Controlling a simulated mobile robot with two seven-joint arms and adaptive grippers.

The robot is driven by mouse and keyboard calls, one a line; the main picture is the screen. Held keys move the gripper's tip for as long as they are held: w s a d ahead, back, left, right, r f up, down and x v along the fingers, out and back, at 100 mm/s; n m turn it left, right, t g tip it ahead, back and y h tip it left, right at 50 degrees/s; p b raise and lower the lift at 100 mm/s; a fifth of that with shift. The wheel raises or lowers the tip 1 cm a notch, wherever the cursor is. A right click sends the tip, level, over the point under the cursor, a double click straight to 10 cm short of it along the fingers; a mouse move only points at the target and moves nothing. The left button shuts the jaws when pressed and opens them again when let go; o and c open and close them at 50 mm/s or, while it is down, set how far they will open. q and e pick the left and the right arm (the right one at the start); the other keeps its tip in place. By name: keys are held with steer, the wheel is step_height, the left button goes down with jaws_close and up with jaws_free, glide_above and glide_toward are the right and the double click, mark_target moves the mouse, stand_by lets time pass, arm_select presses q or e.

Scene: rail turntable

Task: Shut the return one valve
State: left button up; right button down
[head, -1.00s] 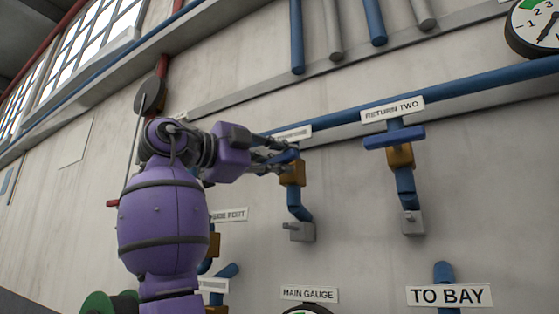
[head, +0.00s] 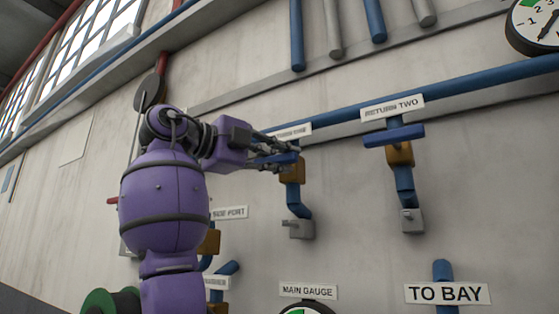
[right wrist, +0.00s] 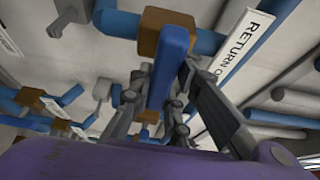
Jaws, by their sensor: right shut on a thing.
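The return one valve has a brown body (head: 292,171) on a blue pipe branch under a partly hidden label (head: 293,131). My right gripper (head: 277,152) is at its blue lever handle (head: 287,158), shut on it. In the right wrist view the handle (right wrist: 172,62) lies between the two fingers, with the brown body (right wrist: 166,32) just beyond and the return one label (right wrist: 240,45) to the right. In the head view the fingers hide part of the handle. My left gripper is not in view.
The return two valve (head: 400,153), with its blue handle (head: 393,136) crosswise to its branch, is to the right. A blue pipe (head: 460,88) runs above both. Side port valve parts (head: 208,243) are below my arm. A main gauge (head: 308,308) is at the bottom. The wall between is bare.

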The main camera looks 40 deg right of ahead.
steer(key=c, duration=1.6)
jaws_free()
steer(key=shift+c, duration=0.2)
steer(key=w+a, duration=0.1)
steer(key=a, duration=1.1)
steer(key=shift+w, duration=0.15)
